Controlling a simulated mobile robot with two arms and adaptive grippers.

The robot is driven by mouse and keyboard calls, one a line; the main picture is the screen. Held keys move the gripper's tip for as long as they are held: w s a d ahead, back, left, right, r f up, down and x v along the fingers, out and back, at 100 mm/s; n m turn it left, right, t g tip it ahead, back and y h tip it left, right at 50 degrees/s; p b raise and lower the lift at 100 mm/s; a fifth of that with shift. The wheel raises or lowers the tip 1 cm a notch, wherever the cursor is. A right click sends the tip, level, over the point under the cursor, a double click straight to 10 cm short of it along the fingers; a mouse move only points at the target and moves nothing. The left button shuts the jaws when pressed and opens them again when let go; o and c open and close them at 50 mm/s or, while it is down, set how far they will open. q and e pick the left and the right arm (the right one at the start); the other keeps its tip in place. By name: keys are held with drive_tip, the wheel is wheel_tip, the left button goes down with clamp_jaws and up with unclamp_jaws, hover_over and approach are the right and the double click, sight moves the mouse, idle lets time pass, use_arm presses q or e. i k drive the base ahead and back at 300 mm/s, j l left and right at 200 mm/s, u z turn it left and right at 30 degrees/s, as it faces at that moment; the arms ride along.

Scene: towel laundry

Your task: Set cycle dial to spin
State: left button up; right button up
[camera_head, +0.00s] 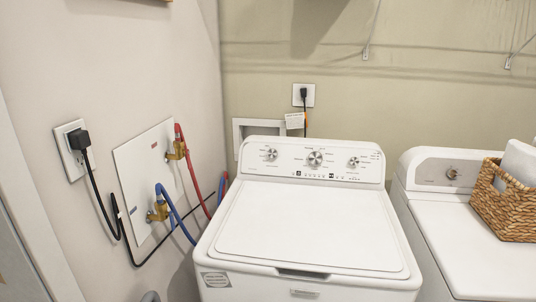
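A white top-loading washer (308,228) stands in the middle of the head view with its lid shut. Its raised control panel (335,152) at the back carries a large silver dial (316,158) in the centre.
A second white machine (480,240) stands at the right, bearing a wicker basket (507,205) with a rolled white towel (518,165). Red hose (192,170), blue hose (178,215) and a black cord (97,190) run along the left wall. The washer lid is clear.

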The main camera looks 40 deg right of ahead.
sight(315, 157)
drive_tip(key=z, duration=1.6)
drive_tip(key=k+j+u, duration=0.15)
drive_tip(key=u, duration=0.3)
drive_tip(key=k+j, duration=0.05)
drive_tip(key=k, duration=0.05)
